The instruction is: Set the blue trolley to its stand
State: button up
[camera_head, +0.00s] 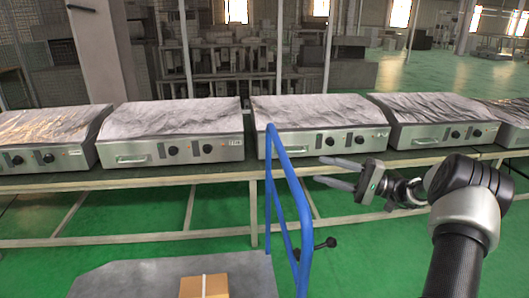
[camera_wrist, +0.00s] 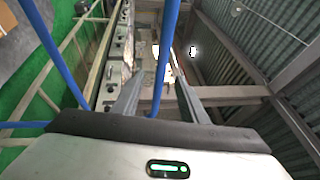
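The blue trolley has a tall blue tube handle (camera_head: 297,190) and a grey flat deck (camera_head: 130,278) at the bottom of the head view. A cardboard box (camera_head: 204,287) sits on the deck. My gripper (camera_head: 320,170) is open and empty, just right of the handle, fingers pointing left towards it. In the head view its fingertips appear slightly short of the tube. In the wrist view a blue handle tube (camera_wrist: 164,60) shows between the open fingers (camera_wrist: 158,82); its depth is unclear. A second blue tube (camera_wrist: 55,55) is at the left. I cannot identify the stand.
A long table or conveyor (camera_head: 150,178) runs behind the trolley, carrying several steel heating units (camera_head: 320,128). A black knobbed lever (camera_head: 325,244) is beside the handle's lower part. Green floor (camera_head: 375,255) is free at the right. Shelving (camera_head: 230,70) stands behind.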

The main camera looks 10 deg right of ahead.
jog(key=x, duration=1.7)
jog(key=shift+w+r+b, duration=0.25)
jog(key=shift+r+b, duration=0.1)
jog(key=shift+b, duration=0.05)
jog(key=shift+c, duration=0.4)
grip_shut()
